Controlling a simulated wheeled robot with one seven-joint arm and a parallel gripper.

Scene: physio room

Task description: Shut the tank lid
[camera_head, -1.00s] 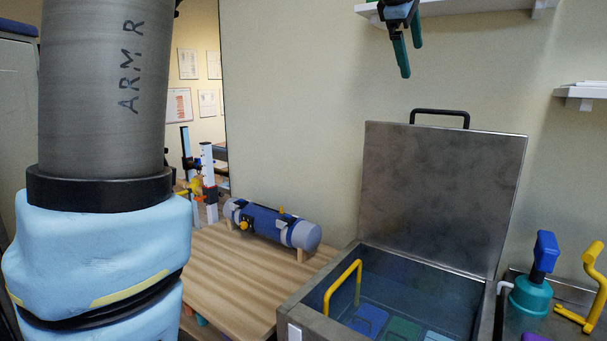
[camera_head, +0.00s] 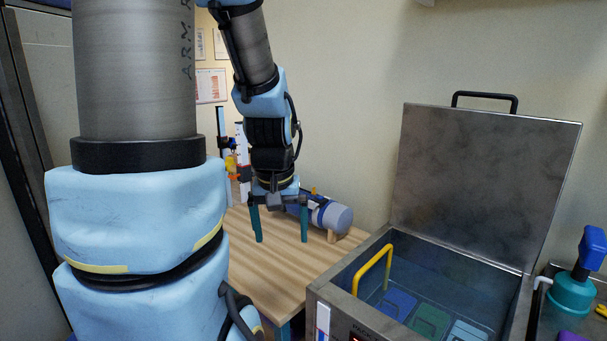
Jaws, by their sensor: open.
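The metal tank (camera_head: 335,297) stands at the lower right, its top uncovered. Its grey lid (camera_head: 482,180) stands upright at the back, tilted slightly rearward, with a black handle (camera_head: 485,97) on its top edge. Blue, green and pale packs lie inside under a bluish surface, and a yellow handle (camera_head: 374,265) rises at the left side. My gripper (camera_head: 281,238) points down with its two teal fingers wide apart and empty. It is left of the tank, in front of the blue roll, touching neither the lid nor its handle.
A wooden table (camera_head: 262,268) lies left of the tank. A blue and grey roll (camera_head: 335,215) rests on it, partly hidden by my gripper. A teal pump-like device with a blue top (camera_head: 592,247) stands right of the tank. The wall above the lid is bare.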

